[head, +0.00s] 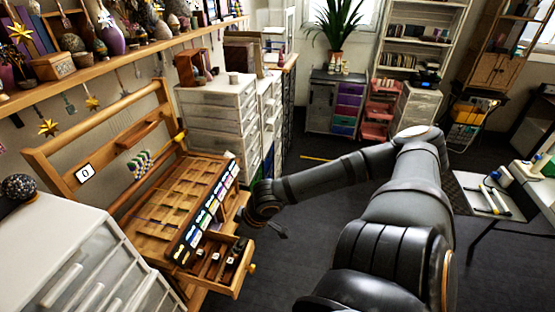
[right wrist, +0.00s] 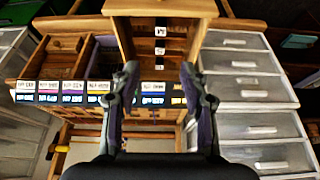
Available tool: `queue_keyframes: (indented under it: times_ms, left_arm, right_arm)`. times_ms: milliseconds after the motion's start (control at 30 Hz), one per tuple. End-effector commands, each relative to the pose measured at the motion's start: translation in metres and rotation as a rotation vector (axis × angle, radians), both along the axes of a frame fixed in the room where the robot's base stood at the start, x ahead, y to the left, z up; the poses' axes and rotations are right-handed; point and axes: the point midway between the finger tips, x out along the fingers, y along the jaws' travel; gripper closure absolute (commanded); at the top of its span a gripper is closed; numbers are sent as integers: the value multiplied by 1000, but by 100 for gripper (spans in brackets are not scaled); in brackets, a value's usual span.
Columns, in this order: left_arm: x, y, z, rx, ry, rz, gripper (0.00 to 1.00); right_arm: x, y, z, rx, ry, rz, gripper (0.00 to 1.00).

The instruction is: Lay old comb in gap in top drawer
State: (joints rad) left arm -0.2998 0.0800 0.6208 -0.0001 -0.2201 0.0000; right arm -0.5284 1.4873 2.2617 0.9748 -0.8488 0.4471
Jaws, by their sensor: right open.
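A wooden bench with a sloped, compartmented top (head: 165,205) stands left of centre in the head view. A small wooden drawer (head: 236,284) is pulled out at its lower front and holds dark pieces with pale tags (head: 215,257). In the right wrist view the open drawer (right wrist: 165,8) shows at top centre, with several tagged dark pieces in a line. I cannot pick out the old comb for certain. My right gripper (right wrist: 160,72) is open and empty, its fingers either side of that line of pieces. In the head view my right arm ends beside the bench. My left gripper is out of view.
A row of coloured, labelled blocks (head: 206,212) lines the bench front. White drawer units (head: 218,115) stand behind and another white cabinet (head: 45,245) stands at front left. A shelf with vases (head: 130,58) runs above. Dark floor is open right of the bench.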

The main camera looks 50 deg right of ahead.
Motion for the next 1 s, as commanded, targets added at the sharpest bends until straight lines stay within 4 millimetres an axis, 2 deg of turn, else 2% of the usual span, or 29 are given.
queue_keyframes:
  times_ms: [167,267,333,367,400,467,500,533,567,600,633,667,700,733,800,833,900,1000]
  left_arm:
    - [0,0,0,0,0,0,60]
    - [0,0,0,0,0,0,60]
    - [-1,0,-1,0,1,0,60]
    - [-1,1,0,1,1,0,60]
    - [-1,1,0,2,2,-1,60]
    - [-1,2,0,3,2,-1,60]
    - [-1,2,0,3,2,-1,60]
    - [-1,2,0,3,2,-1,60]
    - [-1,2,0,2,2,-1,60]
    - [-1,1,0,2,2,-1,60]
    - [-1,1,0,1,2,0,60]
    - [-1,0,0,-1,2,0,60]
    - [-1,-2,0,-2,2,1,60]
    - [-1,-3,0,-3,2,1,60]
    - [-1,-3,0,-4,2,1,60]
    - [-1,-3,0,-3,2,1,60]
    - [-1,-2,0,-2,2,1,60]
    - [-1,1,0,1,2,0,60]
  right_arm:
    - [6,-7,-3,1,-16,-19,56]
    - [34,-50,-20,-2,-91,-123,56]
    - [51,-108,-51,-23,-161,-249,56]
    - [52,-136,-71,-40,-185,-309,56]
    - [45,-171,-103,-69,-203,-384,56]
    - [19,-209,-158,-117,-197,-470,56]
    - [-6,-221,-197,-145,-174,-512,56]
    - [-27,-225,-226,-163,-150,-535,56]
    - [-49,-223,-254,-179,-122,-550,56]
    - [-79,-214,-291,-194,-79,-561,56]
    - [-102,-203,-316,-202,-43,-563,56]
    - [-124,-188,-340,-207,-7,-560,56]
    - [-153,-164,-368,-208,41,-546,56]
    - [-173,-145,-386,-206,74,-535,56]
    - [-214,-97,-420,-192,146,-496,56]
    - [-229,-77,-430,-186,171,-476,56]
    - [-257,-37,-448,-166,221,-438,56]
    - [-282,3,-460,-146,264,-395,56]
